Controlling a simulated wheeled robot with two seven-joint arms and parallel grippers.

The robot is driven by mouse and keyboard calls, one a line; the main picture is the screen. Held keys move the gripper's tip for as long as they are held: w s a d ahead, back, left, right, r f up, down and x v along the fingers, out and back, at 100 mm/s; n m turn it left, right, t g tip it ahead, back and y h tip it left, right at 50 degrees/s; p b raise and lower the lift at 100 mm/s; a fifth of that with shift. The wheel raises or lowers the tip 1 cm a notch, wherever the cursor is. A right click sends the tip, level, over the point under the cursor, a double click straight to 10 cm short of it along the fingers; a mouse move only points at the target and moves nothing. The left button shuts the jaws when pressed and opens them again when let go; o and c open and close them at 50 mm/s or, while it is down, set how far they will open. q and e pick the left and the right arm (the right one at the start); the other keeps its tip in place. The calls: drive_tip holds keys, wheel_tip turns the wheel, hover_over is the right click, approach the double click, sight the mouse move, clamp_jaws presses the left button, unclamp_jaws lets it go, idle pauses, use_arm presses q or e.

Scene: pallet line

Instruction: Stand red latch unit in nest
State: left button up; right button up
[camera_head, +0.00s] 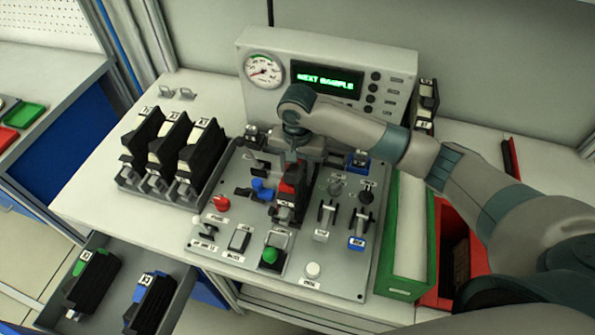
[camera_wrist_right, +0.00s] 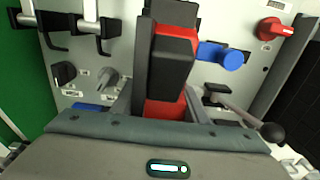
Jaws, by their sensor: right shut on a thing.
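The red latch unit (camera_head: 289,187), a black body with red parts, stands about upright over the middle of the control panel. My right gripper (camera_head: 291,163) is above it and shut on it. In the right wrist view the unit (camera_wrist_right: 172,55) extends away from the jaws, its black block and red ends showing. The nest is not clearly seen; the unit and gripper cover that part of the panel. I cannot tell whether the unit's lower end is seated or just above the panel. My left gripper is not in view.
The grey panel (camera_head: 217,245) carries switches, levers, a red knob (camera_head: 222,203) and a blue knob (camera_head: 262,188) close to the unit. A rack of black units (camera_head: 160,150) stands left. An open drawer (camera_head: 101,242) holds green-marked and blue-marked units. Green (camera_head: 401,287) and red bins stand right.

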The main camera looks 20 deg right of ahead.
idle(0.3)
drive_tip(key=o, duration=1.4)
drive_tip(key=shift+r, duration=0.15)
drive_tip(key=shift+r, duration=0.55)
wheel_tip(320, 180, up, 15)
drive_tip(key=shift+b, duration=1.15)
drive_tip(key=shift+r, duration=0.55)
drive_tip(key=shift+s, duration=0.1)
